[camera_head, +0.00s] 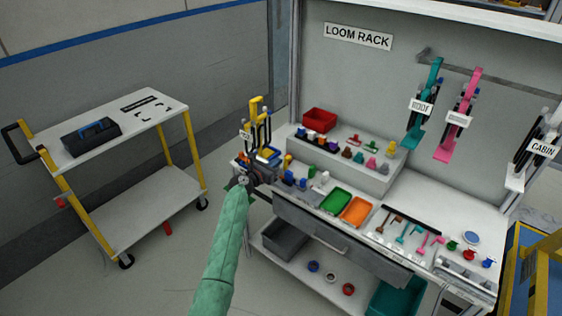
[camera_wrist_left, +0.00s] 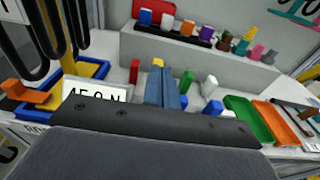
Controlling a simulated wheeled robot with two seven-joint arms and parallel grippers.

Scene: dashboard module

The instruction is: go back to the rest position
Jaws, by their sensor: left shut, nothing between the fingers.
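My left arm, in a green sleeve, reaches up from the bottom of the head view. My left gripper (camera_head: 264,174) is over the left end of the workbench, near the small coloured parts. In the left wrist view its two grey-blue fingers (camera_wrist_left: 163,86) are together with nothing between them. A white label (camera_wrist_left: 95,92) beside them is partly hidden by the gripper body. My right gripper is not in view.
The workbench (camera_head: 420,185) holds a green tray (camera_head: 335,201), an orange tray (camera_head: 357,210) and a red bin (camera_head: 319,120). Yellow and black hanging loops (camera_head: 258,120) stand close to my left gripper.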

